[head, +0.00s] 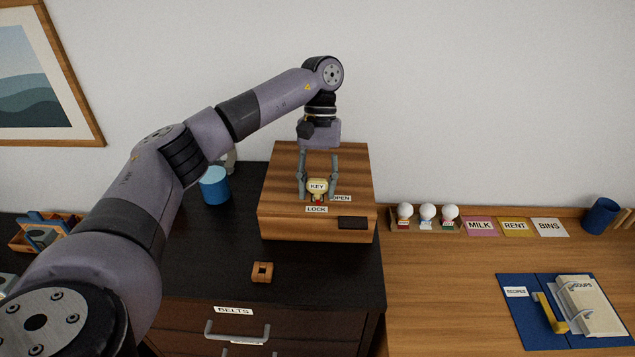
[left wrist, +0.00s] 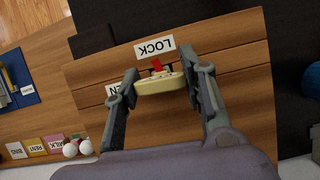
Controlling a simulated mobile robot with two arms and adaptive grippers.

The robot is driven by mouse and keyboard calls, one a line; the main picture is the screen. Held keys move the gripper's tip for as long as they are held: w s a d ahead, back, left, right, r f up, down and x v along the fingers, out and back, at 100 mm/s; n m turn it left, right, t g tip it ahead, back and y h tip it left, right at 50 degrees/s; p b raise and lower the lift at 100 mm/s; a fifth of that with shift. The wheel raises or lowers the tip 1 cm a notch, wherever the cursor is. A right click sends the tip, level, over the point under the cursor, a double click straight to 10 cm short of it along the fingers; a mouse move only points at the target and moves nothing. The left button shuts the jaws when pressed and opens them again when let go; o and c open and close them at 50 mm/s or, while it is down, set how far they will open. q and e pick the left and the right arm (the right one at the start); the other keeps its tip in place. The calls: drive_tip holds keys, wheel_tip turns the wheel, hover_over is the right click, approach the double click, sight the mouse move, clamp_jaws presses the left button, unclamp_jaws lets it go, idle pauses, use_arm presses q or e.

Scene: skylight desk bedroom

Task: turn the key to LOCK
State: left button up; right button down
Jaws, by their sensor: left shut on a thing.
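The cream key (head: 317,186), labelled KEY, stands on top of the wooden box (head: 290,215). My left gripper (head: 318,195) comes down from above and is shut on the key, one finger on each side. In the left wrist view the key (left wrist: 161,86) sits between the fingertips. A red pointer (left wrist: 157,64) at the key points toward the LOCK label (left wrist: 154,48). In the head view the LOCK label (head: 316,209) lies just in front of the key. The OPEN label (head: 342,198) lies to its right, partly hidden. My right gripper is not in view.
A dark plate (head: 353,223) lies on the box's front right. A small wooden block (head: 262,272) stands on the dark cabinet top in front of the box. A blue cylinder (head: 214,186) stands left. A rack with white balls (head: 428,212) stands right.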

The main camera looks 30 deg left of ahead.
use_arm(q)
drive_tip(key=shift+m, duration=0.6)
drive_tip(key=o, duration=1.2)
drive_tip(key=shift+r, duration=0.1)
drive_tip(key=v, duration=1.1)
drive_tip(key=shift+w+d+r, duration=0.1)
drive_tip(key=shift+w+r, duration=0.25)
drive_tip(key=shift+f, duration=0.1)
